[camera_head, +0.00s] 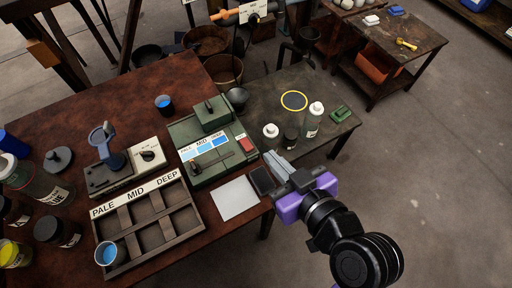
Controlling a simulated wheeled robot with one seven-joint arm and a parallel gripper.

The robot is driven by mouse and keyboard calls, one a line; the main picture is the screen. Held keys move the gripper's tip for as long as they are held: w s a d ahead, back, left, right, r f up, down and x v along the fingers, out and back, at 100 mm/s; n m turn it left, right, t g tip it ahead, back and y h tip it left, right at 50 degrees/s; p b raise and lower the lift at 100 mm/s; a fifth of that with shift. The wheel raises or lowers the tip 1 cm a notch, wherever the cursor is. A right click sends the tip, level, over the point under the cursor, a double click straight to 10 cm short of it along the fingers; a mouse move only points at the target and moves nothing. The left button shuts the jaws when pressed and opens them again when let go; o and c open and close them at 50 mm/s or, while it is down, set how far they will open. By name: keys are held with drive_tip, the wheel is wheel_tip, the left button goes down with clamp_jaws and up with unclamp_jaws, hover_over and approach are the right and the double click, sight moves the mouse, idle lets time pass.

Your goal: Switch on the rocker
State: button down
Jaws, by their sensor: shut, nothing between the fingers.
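The green machine (205,160) stands near the right edge of the red-brown table, with PALE, MID and DEEP labels and blue swatches on its top. A red rocker (246,145) sits at the right end of its top face; I cannot tell which way it is tipped. A dark knob or lever (195,166) is at the machine's front left. My gripper (269,156) is shut and empty, its grey fingers just right of the rocker and apart from it in the picture. The height gap is unclear.
A white sheet (234,198) and a black pad (262,181) lie in front of the machine. A compartment tray (150,228) holds a blue cup (109,253). Bottles (313,118) stand on the dark table behind my gripper. Open floor lies to the right.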

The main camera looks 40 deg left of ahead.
drive_tip(key=p, duration=0.1)
hover_over(251, 147)
drive_tip(key=d, duration=0.2)
drive_tip(key=f, duration=0.3)
drive_tip(key=shift+s+a+f, duration=0.15)
drive_tip(key=shift+s+f, duration=0.2)
drive_tip(key=f, duration=0.3)
drive_tip(key=shift+s+d+f, duration=0.1)
drive_tip(key=shift+d+f, duration=0.05)
drive_tip(key=shift+d, duration=0.15)
drive_tip(key=shift+f, duration=0.4)
drive_tip(key=shift+d, duration=0.1)
drive_tip(key=f+b, duration=0.1)
drive_tip(key=b, duration=0.3)
drive_tip(key=shift+d+f+y, duration=0.1)
drive_tip(key=shift+f+y, duration=0.15)
drive_tip(key=shift+y, duration=0.05)
drive_tip(key=shift+s+r, duration=0.1)
drive_tip(key=shift+r, duration=0.25)
drive_tip(key=shift+p, duration=0.3)
drive_tip(key=shift+r+p, duration=0.55)
drive_tip(key=shift+r, duration=0.3)
